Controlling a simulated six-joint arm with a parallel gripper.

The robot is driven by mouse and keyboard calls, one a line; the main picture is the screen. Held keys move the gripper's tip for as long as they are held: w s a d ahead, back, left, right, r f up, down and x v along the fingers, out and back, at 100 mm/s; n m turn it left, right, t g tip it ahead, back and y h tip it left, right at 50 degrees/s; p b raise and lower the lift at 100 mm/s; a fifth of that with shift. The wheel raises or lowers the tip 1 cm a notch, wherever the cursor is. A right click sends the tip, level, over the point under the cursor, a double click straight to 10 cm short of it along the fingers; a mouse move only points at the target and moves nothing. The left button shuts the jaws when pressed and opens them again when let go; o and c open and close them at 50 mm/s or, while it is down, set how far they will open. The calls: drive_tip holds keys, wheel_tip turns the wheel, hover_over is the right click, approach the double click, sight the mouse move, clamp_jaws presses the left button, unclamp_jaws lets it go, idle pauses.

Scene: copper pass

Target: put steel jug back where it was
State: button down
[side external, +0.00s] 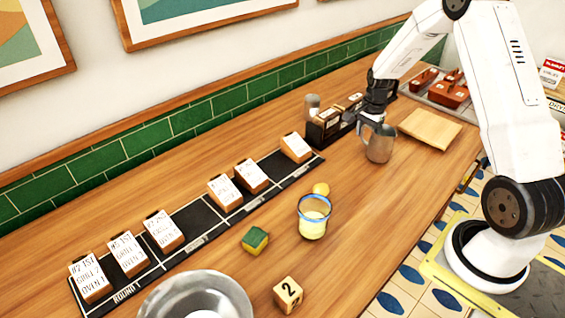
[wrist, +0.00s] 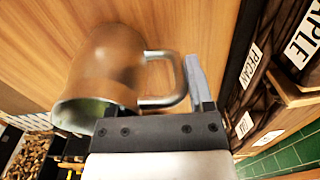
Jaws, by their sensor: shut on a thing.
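The steel jug (side external: 380,143) is a grey metal pitcher at the right part of the wooden counter. It looks about upright in the side view; I cannot tell whether its base touches the counter. My gripper (side external: 372,118) is at the jug's upper left, shut on its handle. In the wrist view the jug (wrist: 108,68) fills the left half, its mouth facing lower left with a greenish inside. Its looped handle lies at my gripper's fingers (wrist: 195,85). The fingers partly hide the handle.
Dark labelled boxes (side external: 325,127) stand left of the jug; PECAN (wrist: 252,65) shows close in the wrist view. A wooden board (side external: 430,128) lies to the right.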

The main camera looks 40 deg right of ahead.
drive_tip(key=shift+f, duration=0.1)
unclamp_jaws()
drive_tip(key=shift+r, duration=0.2)
wheel_tip(320, 180, up, 12)
drive_tip(key=shift+s+d, duration=0.1)
drive_tip(key=shift+s, duration=0.05)
idle(0.4)
idle(0.5)
drive_tip(key=s+a+f+n+t, duration=0.1)
drive_tip(key=s+a+n, duration=0.4)
drive_tip(key=a+n, duration=0.4)
drive_tip(key=s+a+f+n+t, duration=0.1)
drive_tip(key=s+a+n, duration=0.5)
drive_tip(key=a, duration=1.1)
drive_tip(key=shift+s+f+n, duration=0.15)
drive_tip(key=shift+f+n, duration=0.55)
drive_tip(key=shift+n, duration=1.1)
